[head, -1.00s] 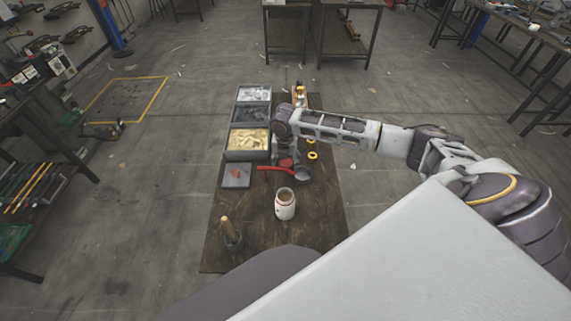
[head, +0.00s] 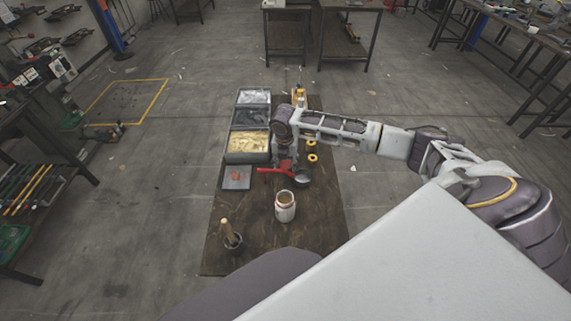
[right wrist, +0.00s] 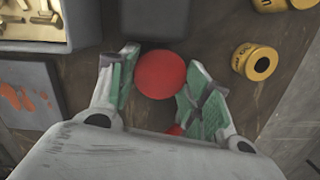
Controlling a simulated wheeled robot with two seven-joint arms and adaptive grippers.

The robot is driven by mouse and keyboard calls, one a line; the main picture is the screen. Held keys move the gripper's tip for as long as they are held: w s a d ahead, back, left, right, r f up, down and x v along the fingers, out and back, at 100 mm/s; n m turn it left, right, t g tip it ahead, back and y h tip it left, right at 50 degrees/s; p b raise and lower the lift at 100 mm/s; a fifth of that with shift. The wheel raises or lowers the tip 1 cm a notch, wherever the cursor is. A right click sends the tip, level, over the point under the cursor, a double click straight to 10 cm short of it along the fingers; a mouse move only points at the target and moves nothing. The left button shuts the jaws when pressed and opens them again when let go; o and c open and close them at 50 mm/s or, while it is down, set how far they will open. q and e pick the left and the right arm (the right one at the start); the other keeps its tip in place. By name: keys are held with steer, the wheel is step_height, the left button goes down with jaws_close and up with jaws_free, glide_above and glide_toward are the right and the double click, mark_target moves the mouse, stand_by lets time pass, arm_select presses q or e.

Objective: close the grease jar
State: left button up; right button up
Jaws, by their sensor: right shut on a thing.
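The white jar (head: 285,212) stands upright on the brown board, with its mouth uncovered and brown contents showing. It has a red marking on its side. My right gripper (head: 284,168) is behind the jar, above the board. In the right wrist view it is shut on a round red thing (right wrist: 161,74) between its green-padded fingers. A red shape (head: 270,170) also shows at the gripper in the head view. I cannot tell for certain whether it is the jar's lid. My left gripper is not in view.
Grey bins (head: 247,157) and a flat tray (head: 237,178) line the board's left side. Yellow rings (head: 312,157) lie to the right.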

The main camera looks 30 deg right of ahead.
mark_target(286, 165)
step_height(286, 165, up, 9)
steer(key=shift+r, duration=0.15)
stand_by(0.4)
stand_by(0.5)
steer(key=shift+m, duration=0.4)
